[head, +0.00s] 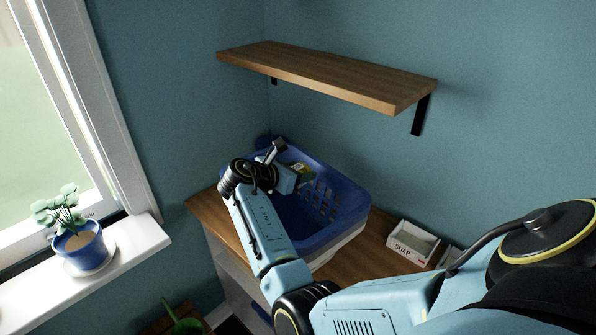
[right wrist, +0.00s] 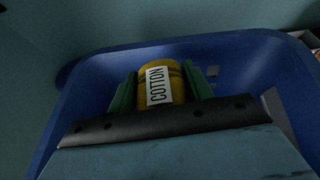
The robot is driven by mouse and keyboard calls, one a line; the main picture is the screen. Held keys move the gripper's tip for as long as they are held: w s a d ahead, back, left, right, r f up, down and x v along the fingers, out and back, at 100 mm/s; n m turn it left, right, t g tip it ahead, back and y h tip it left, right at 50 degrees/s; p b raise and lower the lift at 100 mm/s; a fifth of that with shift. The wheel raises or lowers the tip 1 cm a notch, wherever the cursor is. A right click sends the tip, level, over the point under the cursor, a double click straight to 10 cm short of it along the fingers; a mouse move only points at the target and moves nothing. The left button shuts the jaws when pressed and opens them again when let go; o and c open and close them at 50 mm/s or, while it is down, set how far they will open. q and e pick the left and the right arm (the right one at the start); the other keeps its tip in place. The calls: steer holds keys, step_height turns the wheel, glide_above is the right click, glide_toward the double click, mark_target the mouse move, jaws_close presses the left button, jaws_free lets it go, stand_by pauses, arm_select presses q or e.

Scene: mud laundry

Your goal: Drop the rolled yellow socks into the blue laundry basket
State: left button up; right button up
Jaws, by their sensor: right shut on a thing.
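The rolled yellow socks (right wrist: 160,84) carry a white band reading COTTON. They sit between the green fingers of my right gripper (right wrist: 162,90), which is shut on them. In the head view only a small yellow part of the socks (head: 298,168) shows, and the arm hides most of my right gripper (head: 302,173). The blue laundry basket (head: 338,232) stands on the wooden counter, with slots in its side. The gripper and socks are within the outline of the basket's opening; their exact height is hard to tell. In the right wrist view the blue basket wall (right wrist: 235,60) surrounds them. My left gripper is out of view.
A wooden shelf (head: 330,75) juts from the wall above the basket. A white soap box (head: 413,242) stands on the wooden counter (head: 365,262) right of the basket. A potted plant (head: 80,245) is on the windowsill at left. A green watering can (head: 182,322) is low at the front.

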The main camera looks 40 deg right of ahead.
steer(key=o, duration=1.1)
steer(key=shift+c, duration=0.2)
steer(key=shift+a, duration=0.1)
steer(key=shift+a+r+p, duration=0.35)
steer(key=shift+a+p, duration=0.1)
steer(key=shift+p, duration=0.2)
steer(key=p+v, duration=0.1)
steer(key=v, duration=1.1)
steer(key=shift+p, duration=0.35)
steer(key=shift+a, duration=0.15)
